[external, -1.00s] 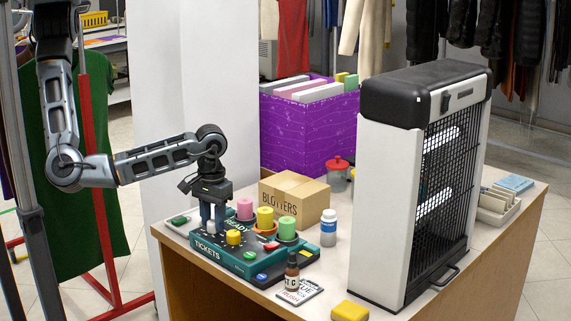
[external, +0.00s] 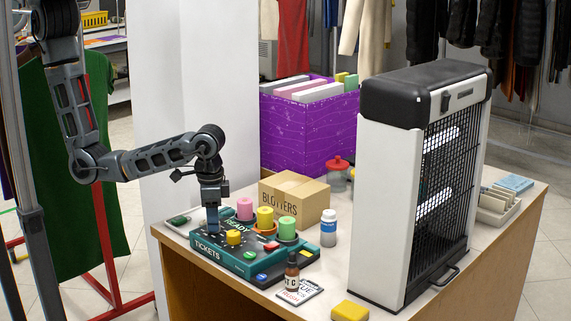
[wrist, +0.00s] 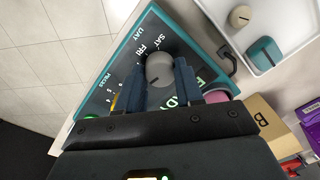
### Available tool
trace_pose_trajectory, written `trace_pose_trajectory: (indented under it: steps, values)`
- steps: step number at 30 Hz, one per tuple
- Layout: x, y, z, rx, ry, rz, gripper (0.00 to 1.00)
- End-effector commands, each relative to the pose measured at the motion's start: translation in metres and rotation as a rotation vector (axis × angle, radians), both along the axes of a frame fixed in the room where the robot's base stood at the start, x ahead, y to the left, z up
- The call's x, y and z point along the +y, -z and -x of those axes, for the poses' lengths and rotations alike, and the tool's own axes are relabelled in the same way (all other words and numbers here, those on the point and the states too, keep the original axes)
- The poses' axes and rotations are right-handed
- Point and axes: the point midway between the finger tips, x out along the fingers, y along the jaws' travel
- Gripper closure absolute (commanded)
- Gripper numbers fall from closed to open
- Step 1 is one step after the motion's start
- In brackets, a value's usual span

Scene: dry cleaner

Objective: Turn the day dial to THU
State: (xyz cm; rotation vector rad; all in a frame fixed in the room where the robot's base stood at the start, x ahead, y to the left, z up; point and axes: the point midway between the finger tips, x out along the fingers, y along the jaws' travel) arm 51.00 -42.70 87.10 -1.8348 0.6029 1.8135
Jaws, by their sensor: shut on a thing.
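The day dial (wrist: 159,68) is a grey round knob on the teal ticket panel (external: 198,253). In the wrist view it sits between the two blue fingers of my gripper (wrist: 161,84), which is shut on it. The labels DAY, SAT and FRI show beside the knob; I cannot make out THU, and that side is partly covered by a finger. I cannot clearly read where the knob's mark points. In the external view my gripper (external: 212,226) points straight down at the panel's left part and hides the dial.
The panel carries a yellow knob (external: 234,237) and pink (external: 245,208), yellow (external: 265,218) and green (external: 287,228) cylinders close to my gripper. A BLOTTERS box (external: 312,205) stands behind. A dropper bottle (external: 292,274) and white bottle (external: 328,232) stand to the right.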

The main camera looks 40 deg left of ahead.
Motion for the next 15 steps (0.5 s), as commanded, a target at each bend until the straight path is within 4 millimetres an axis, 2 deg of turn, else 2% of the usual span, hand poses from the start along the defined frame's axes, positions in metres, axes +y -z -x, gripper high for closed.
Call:
trace_pose_trajectory:
  steps: [15]
  values:
    - [-0.0015, -0.0009, 0.0001, -0.003, 0.465, 0.005, 0.94]
